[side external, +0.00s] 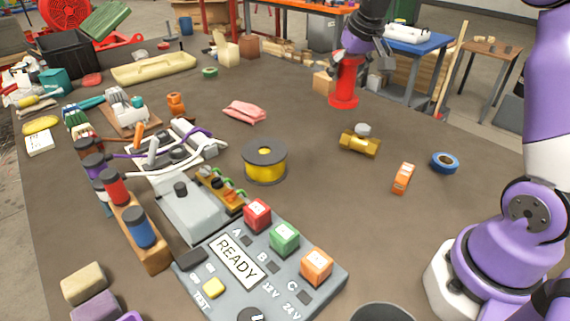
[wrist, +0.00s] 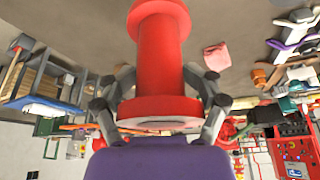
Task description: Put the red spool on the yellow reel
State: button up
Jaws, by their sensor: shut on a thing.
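The red spool (side external: 344,85) stands upright at the back right of the table, and I cannot tell whether its base touches the surface. My gripper (side external: 357,62) is shut on the upper part of it. In the wrist view the red spool (wrist: 160,60) fills the middle, with a finger of my gripper (wrist: 160,98) on each side of its near flange. The yellow reel (side external: 265,170) sits upright mid-table, to the left of and nearer than the spool. Its dark top flange has a central hole and nothing on it.
A brass fitting (side external: 359,146), an orange block (side external: 403,178) and blue tape (side external: 445,162) lie to the right. A pink cloth (side external: 245,112) lies behind the reel. A control panel (side external: 240,262) with colored buttons is in front. Table between spool and reel is mostly clear.

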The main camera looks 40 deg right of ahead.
jog(key=s+a+r+n+y, duration=0.15)
jog(key=a+n, duration=0.25)
jog(key=a, duration=1)
jog(key=a+r+n+y, duration=0.2)
jog(key=a+r+n, duration=0.15)
jog(key=a, duration=1.05)
send_over(264, 150)
notch_tip(264, 150, down, 7)
jog(key=shift+h, duration=0.25)
jog(key=shift+f, duration=2.2)
jog(key=shift+f, duration=0.1)
jog(key=o, duration=1.4)
